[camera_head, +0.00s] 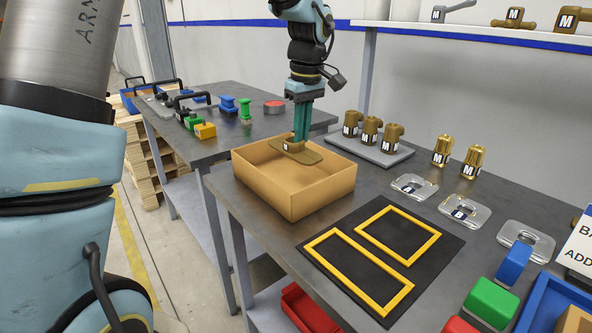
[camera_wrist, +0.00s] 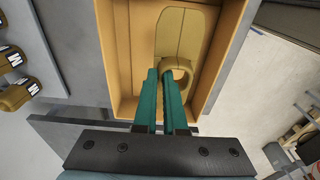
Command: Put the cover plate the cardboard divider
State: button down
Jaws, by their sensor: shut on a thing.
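The cover plate is a flat, rounded tan-brown plate (camera_head: 308,157) with a raised ring-shaped grip. My gripper (camera_head: 297,139) is shut on that grip, with teal fingers pointing down. The wrist view shows the plate (camera_wrist: 185,36) flat beyond my fingers (camera_wrist: 165,92), the ring grip at their tips. An open cardboard box (camera_head: 318,196) is below the plate; its walls (camera_wrist: 225,75) surround the plate in the wrist view. I cannot tell whether the plate is just above the rim or slightly inside. No separate divider is clearly visible in the box.
A black mat (camera_head: 341,238) with yellow frames lies right of the box. Brass fittings on a grey tray (camera_head: 383,151) stand behind it, with clear plates (camera_head: 414,187) farther right. A red bin (camera_head: 304,308) is low at the front. A second bench (camera_head: 225,135) is at left.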

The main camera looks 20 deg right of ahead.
notch_tip(320, 180, down, 9)
jog(key=shift+p, duration=0.8)
jog(key=shift+f, duration=0.15)
jog(key=c, duration=1)
grip_release()
jog(key=r, duration=0.4)
jog(key=r+b, duration=0.1)
jog(key=r, duration=0.3)
jog(key=s+r, duration=0.1)
jog(key=r, duration=0.3)
jog(key=shift+d+r+b, duration=0.1)
jog(key=shift+d+b, duration=0.05)
jog(key=shift+b, duration=0.25)
jog(key=w+a+f+m, duration=0.1)
jog(key=a+f, duration=0.1)
jog(key=a, duration=0.6)
jog(key=w+a+f+m, duration=0.1)
jog(key=a+f, duration=0.2)
jog(key=a, duration=0.6)
jog(key=s+a+f+m, duration=0.1)
jog(key=s+a, duration=0.3)
jog(key=a, duration=0.4)
jog(key=s+a+f+m, duration=0.1)
jog(key=s+a+f, duration=0.2)
jog(key=a, duration=0.6)
jog(key=shift+s+f+h, duration=0.3)
jog(key=shift+s+f, duration=0.1)
jog(key=shift+f, duration=0.4)
